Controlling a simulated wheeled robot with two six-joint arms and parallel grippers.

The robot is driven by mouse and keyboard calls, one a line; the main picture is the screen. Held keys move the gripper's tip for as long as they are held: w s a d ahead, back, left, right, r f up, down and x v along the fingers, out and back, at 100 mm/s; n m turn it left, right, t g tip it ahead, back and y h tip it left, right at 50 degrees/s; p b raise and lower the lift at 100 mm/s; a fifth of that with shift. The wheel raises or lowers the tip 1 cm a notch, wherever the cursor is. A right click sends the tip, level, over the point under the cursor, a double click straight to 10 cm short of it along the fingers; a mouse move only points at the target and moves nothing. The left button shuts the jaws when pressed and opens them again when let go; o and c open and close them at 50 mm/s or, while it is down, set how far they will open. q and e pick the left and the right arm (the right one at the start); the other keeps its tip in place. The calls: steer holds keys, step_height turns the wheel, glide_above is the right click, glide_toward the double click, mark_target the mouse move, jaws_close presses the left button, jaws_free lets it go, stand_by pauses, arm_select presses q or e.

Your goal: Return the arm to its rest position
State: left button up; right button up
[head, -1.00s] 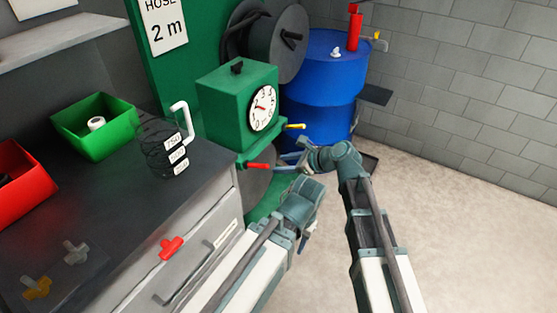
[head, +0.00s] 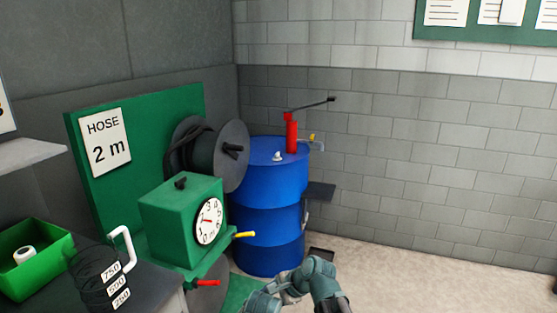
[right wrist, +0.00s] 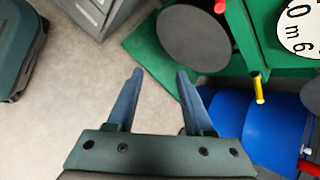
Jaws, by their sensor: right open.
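My right gripper (right wrist: 160,75) is open in the right wrist view, with its two blue fingers apart and nothing between them. Below it are bare floor and the edge of a green base. In the head view, my right arm's wrist part shows at the bottom edge, in front of the blue drum (head: 268,205); its fingers cannot be made out there. Part of my left arm seems to show just left of it, cut off by the bottom edge. My left gripper's fingers are out of view.
Floor (head: 430,290) at right is clear.

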steer(key=s+d+f+n+g+h, duration=0.1)
steer(key=s+d+f+n+h, duration=0.1)
steer(key=s+d+n, duration=0.35)
steer(key=s+d+f+n+h, duration=0.1)
steer(key=s+d+n+h, duration=0.15)
steer(key=d, duration=0.55)
steer(key=s+d+f+n+g+h, duration=0.1)
steer(key=s+d+f+n+h, duration=0.15)
steer(key=d+n, duration=0.35)
steer(key=s+a+r+n+p, duration=0.1)
steer(key=s+a+r+p, duration=0.2)
steer(key=a+r+p, duration=0.1)
steer(key=s+a+r+n+g+h+p, duration=0.1)
steer(key=s+a+r+p, duration=0.2)
steer(key=a+r+p, duration=0.2)
step_height(320, 180, up, 2)
steer(key=shift+s+a+r+n+h+p, duration=0.1)
steer(key=shift+s+a+n+h+p, duration=0.25)
steer(key=shift+p, duration=0.5)
steer(key=shift+w, duration=0.1)
